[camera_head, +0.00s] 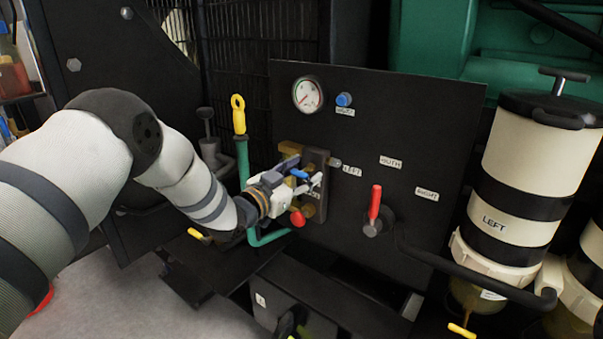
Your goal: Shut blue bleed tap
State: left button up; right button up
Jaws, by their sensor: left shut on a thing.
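The blue bleed tap (299,173) shows as a small blue lever at the brass and brown valve block on the left of the black panel. My left gripper (303,174) reaches it from the left. Its fingers lie on either side of the blue lever and are shut on it. The fingers and wrist hide much of the tap's body, so its exact angle is hard to tell. My right gripper is not in view.
A red knob (298,218) sits just below the gripper. A red selector lever (375,203) stands upright on the panel (330,246). A yellow-ringed dipstick (238,115) rises beside my left wrist. A gauge (307,94) and blue button (344,99) are above. A filter canister (528,165) stands right.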

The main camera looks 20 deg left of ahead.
pick_arm(q)
jog(key=shift+a, duration=0.15)
dwell(0.3)
jog(key=o, duration=1.1)
jog(key=v, duration=1.2)
